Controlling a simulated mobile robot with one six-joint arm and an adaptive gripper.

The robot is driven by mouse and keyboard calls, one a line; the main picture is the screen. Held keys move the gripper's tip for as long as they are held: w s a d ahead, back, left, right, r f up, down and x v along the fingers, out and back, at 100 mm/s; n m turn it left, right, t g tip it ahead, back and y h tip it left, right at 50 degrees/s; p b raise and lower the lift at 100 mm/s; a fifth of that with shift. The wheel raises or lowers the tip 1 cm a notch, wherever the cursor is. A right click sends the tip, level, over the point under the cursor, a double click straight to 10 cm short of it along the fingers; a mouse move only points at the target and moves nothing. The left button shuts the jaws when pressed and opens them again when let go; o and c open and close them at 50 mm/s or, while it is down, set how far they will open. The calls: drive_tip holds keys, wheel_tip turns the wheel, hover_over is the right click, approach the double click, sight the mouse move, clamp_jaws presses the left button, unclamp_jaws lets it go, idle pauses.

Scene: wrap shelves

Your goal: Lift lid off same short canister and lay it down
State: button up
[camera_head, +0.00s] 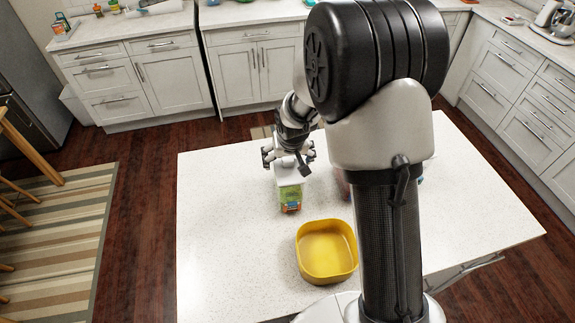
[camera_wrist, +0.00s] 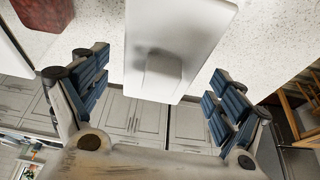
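The short canister (camera_head: 289,196) has a green, yellow and blue side and a white lid (camera_head: 288,175) on top. It stands on the white island counter in the head view. In the wrist view, the white lid (camera_wrist: 190,30) fills the top middle, with a raised block-like knob (camera_wrist: 163,76) on it. My gripper (camera_head: 287,158) is right at the lid in the head view. In the wrist view, my gripper (camera_wrist: 158,72) has its two fingers wide apart, one on each side of the knob, with gaps visible. My arm hides part of the counter.
A yellow open bowl (camera_head: 326,248) sits in front of the canister. A dark reddish object (camera_head: 342,185) is partly hidden behind my arm; a red-brown object (camera_wrist: 45,13) shows at upper left in the wrist view. The counter's left side (camera_head: 225,230) is clear.

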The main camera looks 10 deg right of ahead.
drive_tip(key=c, duration=1)
drive_tip(key=shift+r, duration=0.15)
drive_tip(key=shift+r+p, duration=2.8)
drive_tip(key=shift+r, duration=8.85)
